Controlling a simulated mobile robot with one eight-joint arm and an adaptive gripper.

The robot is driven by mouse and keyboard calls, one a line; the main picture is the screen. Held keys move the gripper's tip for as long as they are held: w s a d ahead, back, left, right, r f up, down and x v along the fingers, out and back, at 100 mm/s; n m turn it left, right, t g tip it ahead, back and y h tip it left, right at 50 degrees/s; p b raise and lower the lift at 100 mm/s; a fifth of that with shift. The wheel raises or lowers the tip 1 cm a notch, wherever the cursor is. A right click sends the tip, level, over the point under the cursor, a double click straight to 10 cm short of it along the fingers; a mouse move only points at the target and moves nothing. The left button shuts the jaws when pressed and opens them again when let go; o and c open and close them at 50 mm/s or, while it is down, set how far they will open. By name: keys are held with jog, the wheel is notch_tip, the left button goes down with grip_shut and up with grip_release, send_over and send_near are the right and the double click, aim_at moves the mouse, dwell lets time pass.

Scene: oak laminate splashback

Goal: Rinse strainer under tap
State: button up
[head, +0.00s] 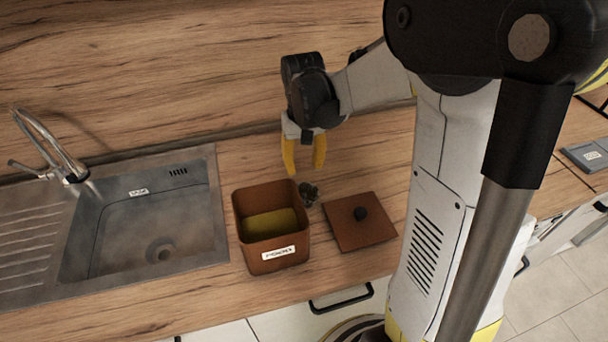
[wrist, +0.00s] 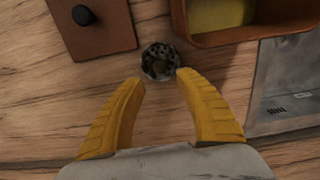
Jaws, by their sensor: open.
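The strainer (head: 309,193) is a small, dark, round piece on the wooden counter, between the brown box and the square lid. In the wrist view the strainer (wrist: 160,61) shows a rim and a dark, perforated-looking inside, just ahead of my fingertips. My gripper (head: 305,169) points down above it with yellow fingers apart and nothing between them; the same open gripper (wrist: 159,81) shows in the wrist view. The tap (head: 52,146) is a chrome spout at the back of the metal sink (head: 150,225) at the left.
The brown box (head: 240,223), open on top with something yellow inside, stands close left of the strainer. The brown lid (head: 350,236) with a dark knob lies to the right. The splashback (head: 200,70) rises behind. The sink basin looks empty.

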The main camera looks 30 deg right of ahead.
jog(key=s+a+r+n+t, duration=0.2)
jog(key=s+a+r+t, duration=0.5)
jog(key=s+r, duration=0.3)
jog(key=s+a, duration=0.1)
jog(key=s, duration=0.2)
jog(key=shift+s+a+r+p, duration=0.15)
jog(key=shift+s+r+p, duration=0.1)
jog(key=shift+r+p, duration=0.1)
jog(key=shift+c, duration=0.7)
